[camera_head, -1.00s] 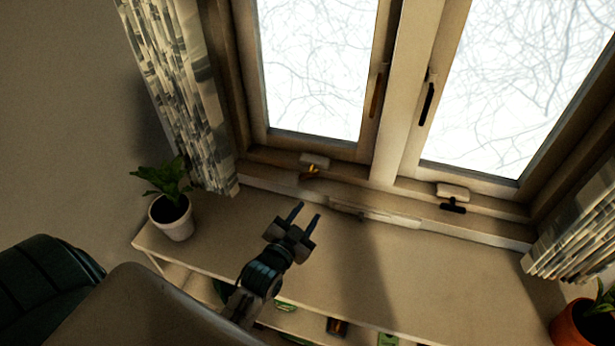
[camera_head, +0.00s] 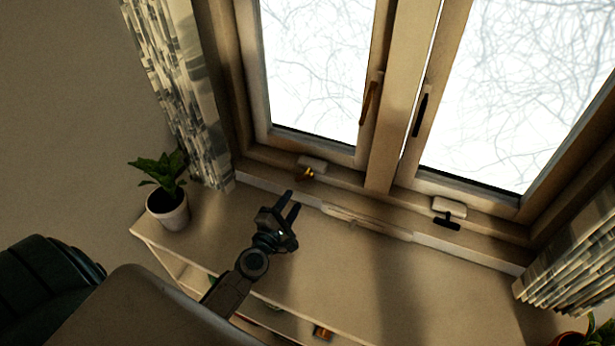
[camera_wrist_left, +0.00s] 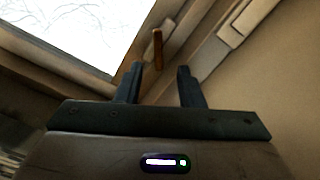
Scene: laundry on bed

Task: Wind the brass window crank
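The brass window crank (camera_head: 305,175) sits on the sill rail below the left window pane. In the left wrist view the brass crank handle (camera_wrist_left: 158,48) stands beyond the fingertips, between them in the picture. My left gripper (camera_head: 290,200) is open and empty. It is in front of the crank and a little below it in the head view, apart from it. Its two fingers also show in the left wrist view (camera_wrist_left: 160,75). A second, black crank (camera_head: 447,222) is below the right pane. My right gripper is not in view.
A potted plant (camera_head: 167,206) stands at the left end of the shelf top (camera_head: 330,265). Patterned curtains (camera_head: 190,100) hang on both sides. Another pot with a plant is partly visible at bottom right. The middle of the shelf top is clear.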

